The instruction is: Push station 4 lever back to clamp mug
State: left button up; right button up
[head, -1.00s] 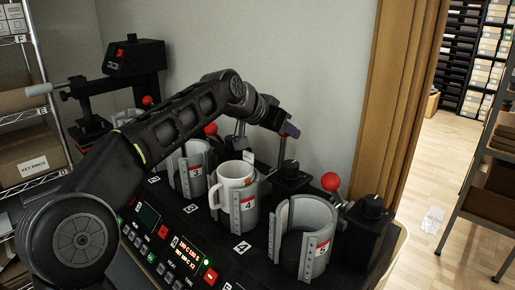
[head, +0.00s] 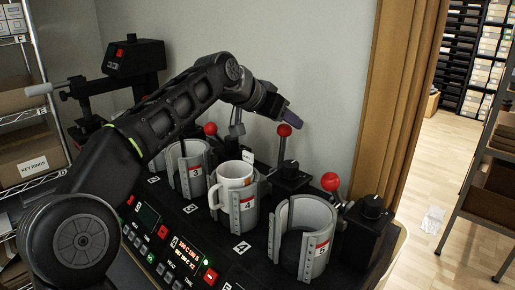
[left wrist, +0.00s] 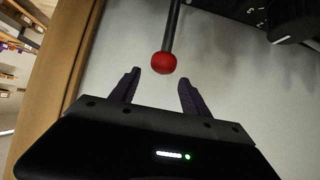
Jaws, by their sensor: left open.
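The station 4 lever (head: 282,147) stands nearly upright behind its cradle, with a red ball knob (head: 284,130) on top. A white mug (head: 233,180) stands in the grey station 4 clamp (head: 240,212). My left gripper (head: 293,118) is just above and behind the knob in the head view. The left wrist view shows the red knob (left wrist: 163,63) in line with the gap between the open fingers (left wrist: 159,80), apparently at or just past their tips. No contact is visible. My right gripper is not in view.
Station 5 (head: 303,240) is an empty clamp with its own red-knobbed lever (head: 331,182) at the right. Station 3 (head: 187,168) and its red knob (head: 210,129) sit to the left, near my arm. A wall stands close behind; a control panel (head: 180,255) is in front.

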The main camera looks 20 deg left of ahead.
pick_arm(q)
jog(key=shift+s+a+r, duration=0.1)
jog(key=shift+s+r, duration=0.1)
jog(key=shift+r, duration=0.55)
jog(key=shift+s+a+r, duration=0.1)
jog(key=shift+s+r, duration=0.1)
jog(key=shift+r, duration=0.55)
jog(key=v, duration=0.6)
